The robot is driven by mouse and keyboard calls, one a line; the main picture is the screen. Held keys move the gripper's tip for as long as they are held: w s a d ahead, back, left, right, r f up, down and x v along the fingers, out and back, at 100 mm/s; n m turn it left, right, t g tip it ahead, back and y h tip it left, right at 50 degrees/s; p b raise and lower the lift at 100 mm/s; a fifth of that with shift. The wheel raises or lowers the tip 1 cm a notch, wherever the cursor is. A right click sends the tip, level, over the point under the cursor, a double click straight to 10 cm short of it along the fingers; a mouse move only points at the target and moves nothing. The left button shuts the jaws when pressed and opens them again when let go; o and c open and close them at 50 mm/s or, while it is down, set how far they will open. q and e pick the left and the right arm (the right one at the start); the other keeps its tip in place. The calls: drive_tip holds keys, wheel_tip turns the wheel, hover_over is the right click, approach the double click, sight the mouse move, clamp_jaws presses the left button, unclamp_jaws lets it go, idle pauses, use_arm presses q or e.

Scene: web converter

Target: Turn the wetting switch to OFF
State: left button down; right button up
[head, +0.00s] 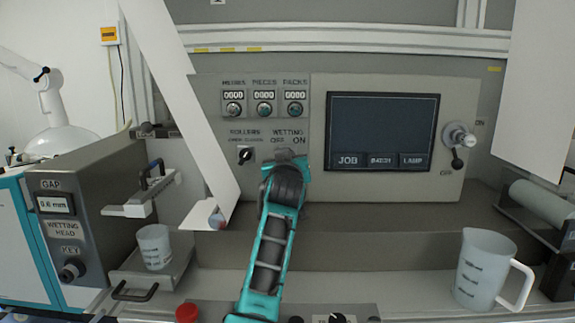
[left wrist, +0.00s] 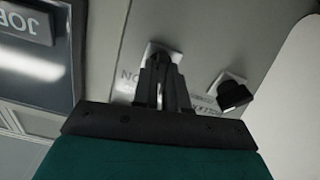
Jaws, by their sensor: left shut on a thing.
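The wetting switch sits on the grey panel under the WETTING label (head: 288,132), with ON printed to its right. In the head view my left gripper (head: 284,158) covers the switch. In the left wrist view, which is turned over, the switch's pale plate (left wrist: 160,50) shows behind the fingers. My left gripper (left wrist: 161,88) is shut on the switch's dark knob. The gripper hides most of the knob, so I cannot tell which way it points. My right gripper is in neither view.
The rollers switch (head: 245,155) is close on the left; it also shows in the left wrist view (left wrist: 233,94). A dark screen (head: 382,125) and a lever (head: 459,142) are to the right. A white sheet (head: 190,100) slants past the panel's left. A jug (head: 482,268) stands lower right.

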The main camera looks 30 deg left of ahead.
use_arm(q)
drive_tip(key=shift+n, duration=1.9)
drive_tip(key=c, duration=1.2)
unclamp_jaws()
drive_tip(key=shift+o, duration=0.2)
drive_tip(key=v, duration=1.3)
drive_tip(key=shift+w, duration=0.1)
